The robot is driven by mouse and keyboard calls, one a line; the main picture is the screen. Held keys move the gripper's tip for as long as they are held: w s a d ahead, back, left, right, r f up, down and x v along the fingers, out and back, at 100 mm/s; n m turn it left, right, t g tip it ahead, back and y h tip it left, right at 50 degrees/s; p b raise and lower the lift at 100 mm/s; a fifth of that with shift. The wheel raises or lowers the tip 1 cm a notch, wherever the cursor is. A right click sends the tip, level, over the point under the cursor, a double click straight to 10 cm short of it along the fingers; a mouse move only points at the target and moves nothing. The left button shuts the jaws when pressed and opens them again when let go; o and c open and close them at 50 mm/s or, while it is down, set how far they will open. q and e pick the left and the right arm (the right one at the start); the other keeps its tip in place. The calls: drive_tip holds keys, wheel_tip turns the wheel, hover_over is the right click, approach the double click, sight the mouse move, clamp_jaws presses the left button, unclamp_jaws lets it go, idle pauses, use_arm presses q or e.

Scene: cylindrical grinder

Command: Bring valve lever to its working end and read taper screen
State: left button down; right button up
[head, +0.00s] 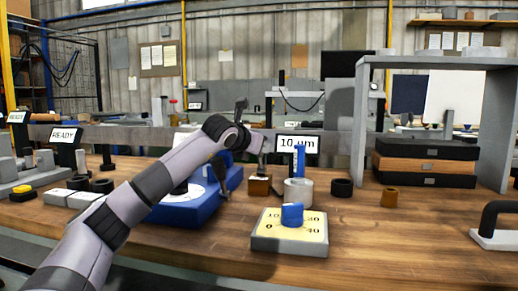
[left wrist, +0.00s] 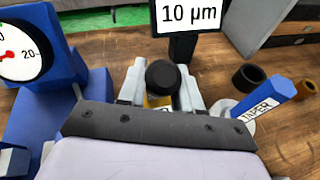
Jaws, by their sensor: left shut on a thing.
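The taper screen (head: 298,144) reads 10 µm in black on white; it also shows in the left wrist view (left wrist: 190,14). The valve lever rises from a small brass block (head: 260,186). Its black knob (left wrist: 162,76) shows in the left wrist view. My left gripper (left wrist: 161,92) is shut on the lever, with its pale fingers on both sides of the knob. In the head view the gripper (head: 256,146) is partly hidden by my own wrist. The lever's exact angle is hard to tell. My right gripper is not in view.
A blue post labelled TAPER (left wrist: 270,99) stands with a pale ring (head: 298,192), right of the lever. A blue knob on a dial plate (head: 290,240) sits in front. A blue gauge base (head: 195,208) is left. Dark and brass rings (head: 342,188) lie right.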

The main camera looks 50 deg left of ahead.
use_arm(q)
drive_tip(key=c, duration=0.8)
unclamp_jaws()
drive_tip(key=shift+c, duration=0.2)
drive_tip(key=shift+s, duration=0.15)
drive_tip(key=v, duration=0.7)
idle(0.5)
